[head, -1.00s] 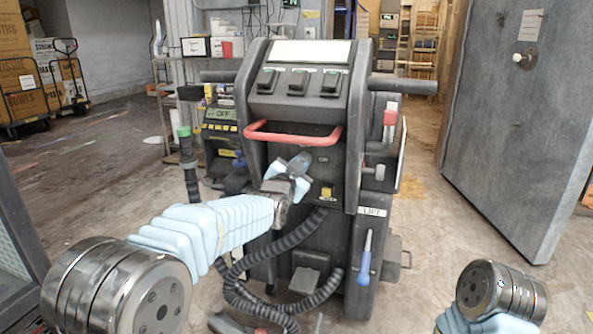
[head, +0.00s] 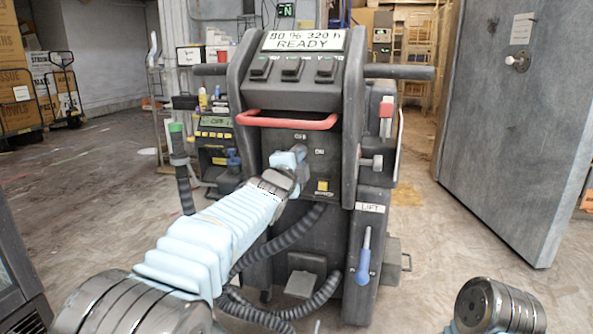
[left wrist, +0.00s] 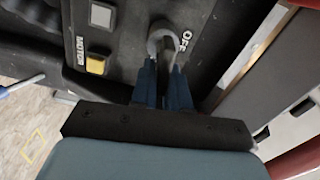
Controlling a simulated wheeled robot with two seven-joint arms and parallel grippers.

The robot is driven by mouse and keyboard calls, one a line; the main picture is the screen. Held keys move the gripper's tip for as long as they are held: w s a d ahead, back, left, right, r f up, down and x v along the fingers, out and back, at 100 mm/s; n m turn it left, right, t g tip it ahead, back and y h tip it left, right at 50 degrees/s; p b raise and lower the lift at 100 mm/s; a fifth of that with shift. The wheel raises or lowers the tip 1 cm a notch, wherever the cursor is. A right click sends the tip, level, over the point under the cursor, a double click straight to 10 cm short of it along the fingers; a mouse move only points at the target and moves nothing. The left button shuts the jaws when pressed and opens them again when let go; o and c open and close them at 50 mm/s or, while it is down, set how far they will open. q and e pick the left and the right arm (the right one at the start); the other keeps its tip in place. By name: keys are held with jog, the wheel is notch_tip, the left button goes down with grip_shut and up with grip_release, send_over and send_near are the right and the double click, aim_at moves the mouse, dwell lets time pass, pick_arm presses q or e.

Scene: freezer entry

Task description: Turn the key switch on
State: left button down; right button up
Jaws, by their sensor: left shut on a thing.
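The key switch is on the dark front panel (head: 283,132) of the grey machine, below its red handle. The machine's display (head: 305,39) reads "80 % 320 h READY". My right gripper is out of view; only part of that arm shows.
A yellow button (head: 322,186) sits below and right of the key, marked MOTOR in the wrist view. The red handle (head: 290,121) juts out above. A blue-handled lever (head: 364,258) is on the right side. A grey door (head: 515,130) stands right; floor at left is open.

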pick_arm(q)
jog(key=shift+f+m+b, duration=0.25)
jog(key=shift+m+b, duration=0.4)
jog(key=shift+m, duration=0.25)
jog(key=c, duration=1.2)
grip_release()
jog(key=shift+s, duration=0.1)
jog(key=b+v, duration=0.3)
jog(key=v, duration=1)
jog(key=shift+s, duration=0.3)
jog(key=shift+a, duration=0.1)
